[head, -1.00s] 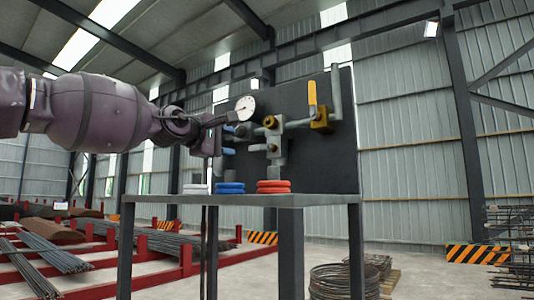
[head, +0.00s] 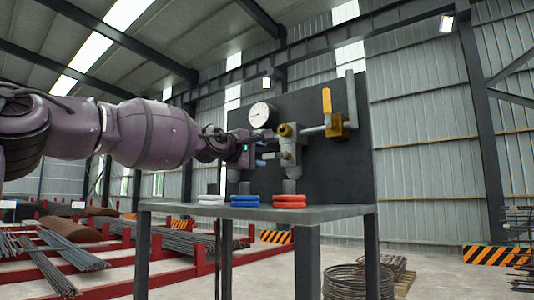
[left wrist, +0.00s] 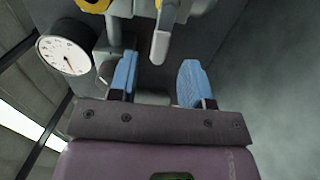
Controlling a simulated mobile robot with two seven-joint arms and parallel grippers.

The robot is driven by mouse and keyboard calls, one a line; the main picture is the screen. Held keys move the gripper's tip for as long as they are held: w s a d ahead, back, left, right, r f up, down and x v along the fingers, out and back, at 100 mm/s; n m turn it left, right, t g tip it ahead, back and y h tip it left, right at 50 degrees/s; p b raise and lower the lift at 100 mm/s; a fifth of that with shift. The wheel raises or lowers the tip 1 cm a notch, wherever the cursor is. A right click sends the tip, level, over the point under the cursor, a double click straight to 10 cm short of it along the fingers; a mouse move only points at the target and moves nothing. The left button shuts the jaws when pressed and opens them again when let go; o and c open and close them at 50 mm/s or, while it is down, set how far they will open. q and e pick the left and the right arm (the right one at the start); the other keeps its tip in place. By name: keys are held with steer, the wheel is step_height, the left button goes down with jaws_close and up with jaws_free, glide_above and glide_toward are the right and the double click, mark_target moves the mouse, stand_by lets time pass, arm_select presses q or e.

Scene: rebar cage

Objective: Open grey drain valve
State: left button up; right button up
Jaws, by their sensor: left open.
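The pipework with the valves stands against a dark panel behind the table. A grey lever (left wrist: 160,45), which looks like the drain valve handle, shows in the left wrist view. It hangs between the tips of my left gripper (left wrist: 157,72), whose two blue fingers are spread apart. I see no clear contact with the lever. In the head view my left gripper (head: 262,151) is just left of the grey valve body (head: 290,152), below the pressure gauge (head: 262,115). The grey lever is hard to make out there. My right gripper is not in view.
A yellow-handled valve (head: 327,101) sits right of the grey body. The dark panel (head: 352,165) closes off the back.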

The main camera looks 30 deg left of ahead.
mark_target(270, 156)
arm_select(q)
steer(key=shift+w+d+p, duration=0.15)
steer(key=shift+w+p, duration=0.65)
steer(key=shift+w, duration=1.15)
jaws_close()
